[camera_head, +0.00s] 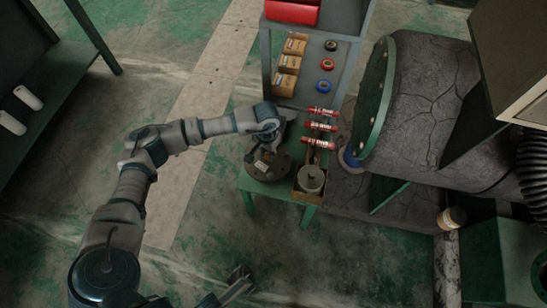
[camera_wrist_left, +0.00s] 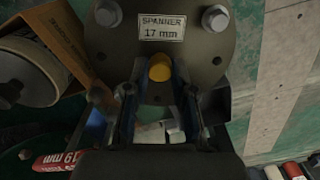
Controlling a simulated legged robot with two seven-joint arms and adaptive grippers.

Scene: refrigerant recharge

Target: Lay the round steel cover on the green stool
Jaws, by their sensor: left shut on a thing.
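The round steel cover (camera_head: 270,166) is a dark disc with bolts around its rim and a pale label. In the left wrist view the cover (camera_wrist_left: 205,50) fills the top, with a "SPANNER 17 mm" label and a yellow knob (camera_wrist_left: 160,67). My left gripper (camera_head: 272,142) is shut on the cover at this knob; the fingers (camera_wrist_left: 158,88) stand on both sides of it. The cover is over the green stool (camera_head: 245,180); I cannot tell whether it touches the top. My right gripper (camera_head: 238,278) is low at the bottom of the head view, apart from the stool.
An open box with a round can (camera_head: 311,180) stands right of the cover. Several red-labelled pieces (camera_head: 322,126) lie behind it. A shelf (camera_head: 305,85) holds cartons and coloured rings. A large cracked tank (camera_head: 420,105) stands right. The floor left of the stool is clear.

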